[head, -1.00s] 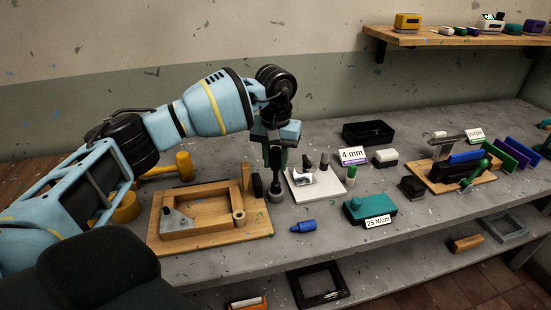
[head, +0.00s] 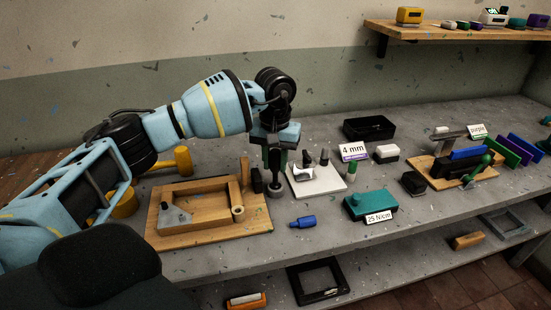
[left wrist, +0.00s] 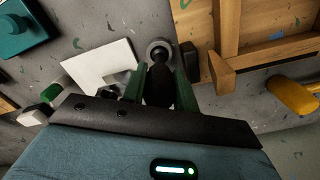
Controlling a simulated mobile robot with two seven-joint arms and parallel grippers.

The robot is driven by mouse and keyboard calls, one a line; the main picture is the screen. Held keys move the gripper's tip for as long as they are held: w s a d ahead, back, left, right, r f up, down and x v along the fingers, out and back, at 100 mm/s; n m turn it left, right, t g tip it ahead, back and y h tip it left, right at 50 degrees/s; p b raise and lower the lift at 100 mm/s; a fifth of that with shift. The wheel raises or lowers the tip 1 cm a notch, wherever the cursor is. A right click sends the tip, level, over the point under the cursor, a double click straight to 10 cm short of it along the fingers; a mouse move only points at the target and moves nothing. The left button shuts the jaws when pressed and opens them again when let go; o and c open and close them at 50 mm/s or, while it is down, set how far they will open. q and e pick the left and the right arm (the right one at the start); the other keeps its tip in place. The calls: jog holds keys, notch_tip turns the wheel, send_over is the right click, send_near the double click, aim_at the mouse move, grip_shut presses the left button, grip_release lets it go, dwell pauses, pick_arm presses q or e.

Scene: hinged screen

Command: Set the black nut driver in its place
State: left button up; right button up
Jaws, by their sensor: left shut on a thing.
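My left gripper (head: 274,165) is shut on the black nut driver, whose dark handle (left wrist: 158,88) shows between the green fingers in the left wrist view. The driver points down at a small round grey ring-shaped holder (head: 275,191) on the bench. The holder also shows in the left wrist view (left wrist: 160,46), just beyond the handle. The driver's lower end is at the holder's opening; I cannot tell how deep it sits. My right gripper is not in view.
A white board (head: 318,186) with small parts stands close right of the holder. A wooden frame on a board (head: 165,238) and a small black block (head: 257,181) are close left. A blue marker (head: 303,222), a teal box (head: 370,206) and a black tray (head: 369,129) lie further right.

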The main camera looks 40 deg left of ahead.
pick_arm(q)
jog(key=shift+f, duration=0.7)
jog(key=o, duration=1)
jog(key=shift+o, duration=0.2)
notch_tip(320, 180, up, 8)
jog(key=shift+f+b, duration=0.1)
jog(key=shift+b, duration=0.3)
